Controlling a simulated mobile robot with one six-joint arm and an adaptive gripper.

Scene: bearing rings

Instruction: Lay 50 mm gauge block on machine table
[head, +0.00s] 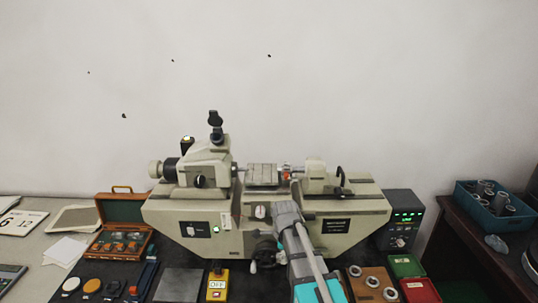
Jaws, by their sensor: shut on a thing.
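My gripper (287,208) reaches up from the bottom of the head view to the front of the measuring machine, just right of its middle. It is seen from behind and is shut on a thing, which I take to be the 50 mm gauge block. The block itself is hidden by the gripper. The machine table (262,174) is the small grooved plate between the left head and the right tailstock of the machine. It looks bare, and my gripper is in front of it, to its right.
An open wooden case (112,211) stands left of the machine (180,213). A yellow OFF box (217,286), a wooden board with rings (372,283), red and green trays (405,266) and a display box (403,218) crowd the front and right. A blue crate (495,207) stands far right.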

